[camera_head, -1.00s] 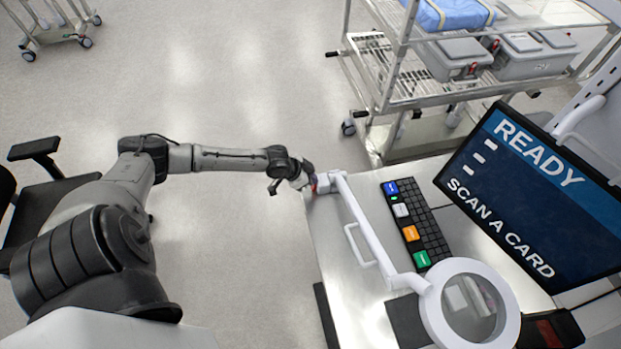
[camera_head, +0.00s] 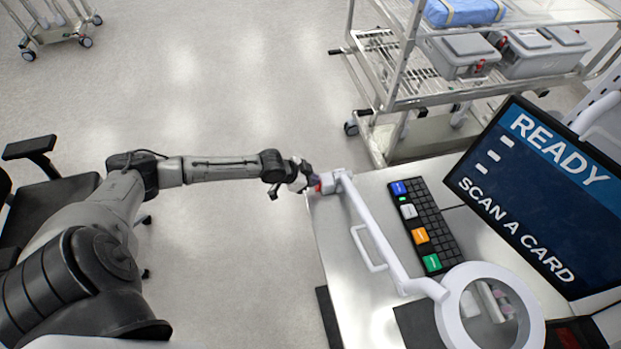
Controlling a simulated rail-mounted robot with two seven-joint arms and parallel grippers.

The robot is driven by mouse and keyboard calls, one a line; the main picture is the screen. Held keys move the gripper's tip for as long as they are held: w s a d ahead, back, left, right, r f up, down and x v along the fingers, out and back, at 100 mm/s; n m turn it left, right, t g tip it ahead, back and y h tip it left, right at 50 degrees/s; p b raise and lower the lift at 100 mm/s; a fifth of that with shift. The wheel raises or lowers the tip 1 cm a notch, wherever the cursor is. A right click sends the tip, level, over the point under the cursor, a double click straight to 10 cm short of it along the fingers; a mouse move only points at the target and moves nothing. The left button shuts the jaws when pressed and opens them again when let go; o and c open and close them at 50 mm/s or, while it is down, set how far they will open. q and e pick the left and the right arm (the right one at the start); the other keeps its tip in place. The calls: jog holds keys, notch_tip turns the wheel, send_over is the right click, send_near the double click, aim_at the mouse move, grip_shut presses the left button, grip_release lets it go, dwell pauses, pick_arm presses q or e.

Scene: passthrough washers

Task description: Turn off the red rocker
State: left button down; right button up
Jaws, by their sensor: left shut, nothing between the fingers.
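The red rocker (camera_head: 318,187) shows as a small red patch at the base of the white magnifier lamp arm, on the far left corner of the metal table. My left gripper (camera_head: 306,183) is shut and empty, just left of the red rocker. Its fingertips are very close to it, and I cannot tell whether they touch it. The gripper partly hides the rocker, so its on or off position cannot be made out. My right gripper is not in view.
The lamp arm (camera_head: 375,235) runs to a ring magnifier (camera_head: 448,318) near the front. A keyboard (camera_head: 424,225) and a screen (camera_head: 535,190) reading "READY SCAN A CARD" stand to the right. A wire cart (camera_head: 385,85) is behind.

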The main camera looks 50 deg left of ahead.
aim_at(316, 188)
pick_arm(q)
jog(key=shift+w+d+r, duration=0.15)
jog(key=shift+w+d, duration=0.1)
jog(key=shift+w, duration=0.05)
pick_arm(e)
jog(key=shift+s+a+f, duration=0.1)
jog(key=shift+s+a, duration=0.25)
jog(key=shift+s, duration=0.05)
pick_arm(q)
jog(key=shift+r, duration=0.1)
jog(key=shift+r+p, duration=0.2)
jog(key=shift+p, duration=0.15)
jog(key=s+a+r+p, duration=0.2)
jog(key=s+r, duration=0.3)
jog(key=r, duration=0.6)
jog(key=shift+a+r+p, duration=0.15)
jog(key=shift+a+p, duration=0.2)
jog(key=shift+p, duration=0.3)
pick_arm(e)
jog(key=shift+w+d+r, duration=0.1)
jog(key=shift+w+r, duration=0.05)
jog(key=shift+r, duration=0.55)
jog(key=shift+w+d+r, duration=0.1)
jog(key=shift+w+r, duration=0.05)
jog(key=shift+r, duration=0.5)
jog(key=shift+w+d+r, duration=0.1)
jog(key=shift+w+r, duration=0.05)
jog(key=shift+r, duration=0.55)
